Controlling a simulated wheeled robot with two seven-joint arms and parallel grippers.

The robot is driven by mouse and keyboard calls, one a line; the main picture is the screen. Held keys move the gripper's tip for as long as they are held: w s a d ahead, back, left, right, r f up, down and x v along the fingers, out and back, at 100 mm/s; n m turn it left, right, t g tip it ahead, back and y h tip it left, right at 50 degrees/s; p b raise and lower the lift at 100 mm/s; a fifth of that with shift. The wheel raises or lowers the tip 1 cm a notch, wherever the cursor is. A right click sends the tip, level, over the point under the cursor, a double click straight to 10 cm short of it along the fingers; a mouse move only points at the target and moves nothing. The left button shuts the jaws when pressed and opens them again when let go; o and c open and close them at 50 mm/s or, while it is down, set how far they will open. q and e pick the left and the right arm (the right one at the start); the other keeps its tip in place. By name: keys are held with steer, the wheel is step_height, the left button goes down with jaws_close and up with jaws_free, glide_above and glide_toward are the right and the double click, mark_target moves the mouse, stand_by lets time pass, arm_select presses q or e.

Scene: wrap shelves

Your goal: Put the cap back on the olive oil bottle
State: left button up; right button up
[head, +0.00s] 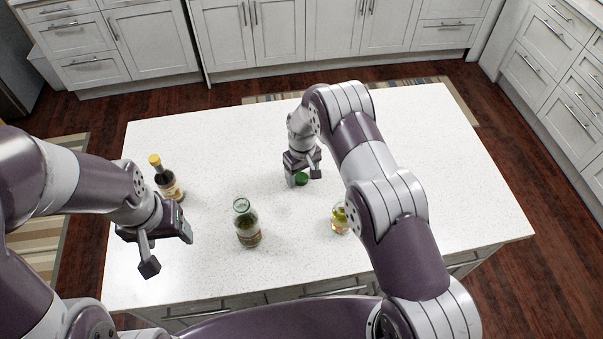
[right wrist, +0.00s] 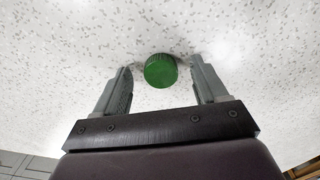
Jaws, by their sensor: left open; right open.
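The green cap (head: 301,179) lies on the white countertop. My right gripper (head: 305,177) is open right above it. In the right wrist view the cap (right wrist: 160,71) sits between and just beyond the open fingertips (right wrist: 162,74), with a gap on each side. An open green glass bottle (head: 248,226) with a label stands upright in the front middle of the counter and has no cap; I take it for the olive oil bottle. My left gripper (head: 147,254) is open and empty, to the left of this bottle.
A dark bottle with a yellow cap (head: 167,179) stands at the left of the counter, near my left arm. A small container with yellowish contents (head: 340,218) stands partly behind my right arm. The white countertop (head: 215,140) is clear at the back.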

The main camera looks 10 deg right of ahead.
mark_target(302, 177)
steer(key=shift+f, duration=0.15)
steer(key=c, duration=1.1)
steer(key=shift+r+b, duration=0.4)
steer(key=shift+b, duration=0.05)
step_height(302, 177, up, 3)
steer(key=shift+f+b, duration=0.1)
steer(key=shift+b, duration=0.85)
steer(key=s+d+r+b, duration=0.1)
steer(key=s+d+r, duration=0.1)
steer(key=s, duration=0.1)
steer(key=s+d+r+b, duration=0.1)
steer(key=s+d+r, duration=0.1)
steer(key=s+r, duration=0.1)
steer(key=s+d+r+b, duration=0.1)
steer(key=s+d+r, duration=0.1)
steer(key=s, duration=0.2)
steer(key=shift+d+r, duration=0.1)
steer(key=shift+r, duration=0.1)
